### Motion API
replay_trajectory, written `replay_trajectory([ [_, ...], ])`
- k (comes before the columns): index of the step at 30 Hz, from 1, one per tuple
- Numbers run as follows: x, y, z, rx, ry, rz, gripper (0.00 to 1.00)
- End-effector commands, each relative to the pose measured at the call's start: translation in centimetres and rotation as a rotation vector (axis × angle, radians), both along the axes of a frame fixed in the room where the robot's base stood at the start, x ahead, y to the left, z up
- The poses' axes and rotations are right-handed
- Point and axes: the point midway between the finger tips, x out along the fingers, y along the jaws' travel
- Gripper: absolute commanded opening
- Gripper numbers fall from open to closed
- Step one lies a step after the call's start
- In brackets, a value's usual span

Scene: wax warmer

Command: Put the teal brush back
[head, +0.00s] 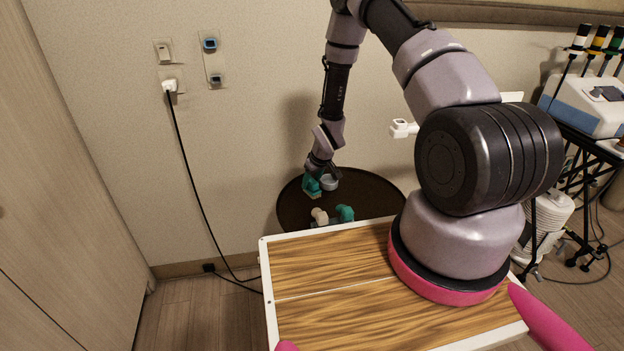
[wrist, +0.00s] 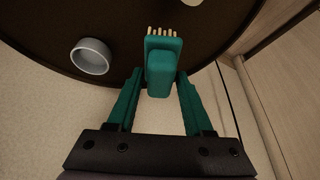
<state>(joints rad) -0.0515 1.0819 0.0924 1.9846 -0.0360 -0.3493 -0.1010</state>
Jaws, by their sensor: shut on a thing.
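The teal brush (wrist: 163,70) with short cream bristles is between the teal fingers of my gripper (wrist: 160,76) in the wrist view. My gripper is shut on it, with the bristles pointing away from my palm. In the head view my gripper (head: 313,182) is over the left part of the round dark table (head: 375,196), left of a small grey cup (head: 329,183). There, the brush and the teal fingers are hard to tell apart. I cannot tell whether the brush touches the table. The cup also shows in the wrist view (wrist: 91,57).
A cream-headed object (head: 320,216) and a teal-headed object (head: 346,213) stand side by side at the table's near edge, their lower parts partly hidden. The wall (head: 240,150) is close behind and left. A black cord (head: 190,165) hangs from an outlet.

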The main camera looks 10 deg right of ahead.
Motion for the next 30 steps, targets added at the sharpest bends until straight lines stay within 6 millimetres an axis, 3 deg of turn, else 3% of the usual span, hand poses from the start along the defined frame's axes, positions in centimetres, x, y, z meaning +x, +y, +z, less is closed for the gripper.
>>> replay_trajectory([
  [10, 0.0, 0.0, -0.4, 0.000, 0.001, -0.001, 0.00],
  [30, 0.0, 0.0, -5.5, 0.000, 0.001, -0.001, 0.00],
])
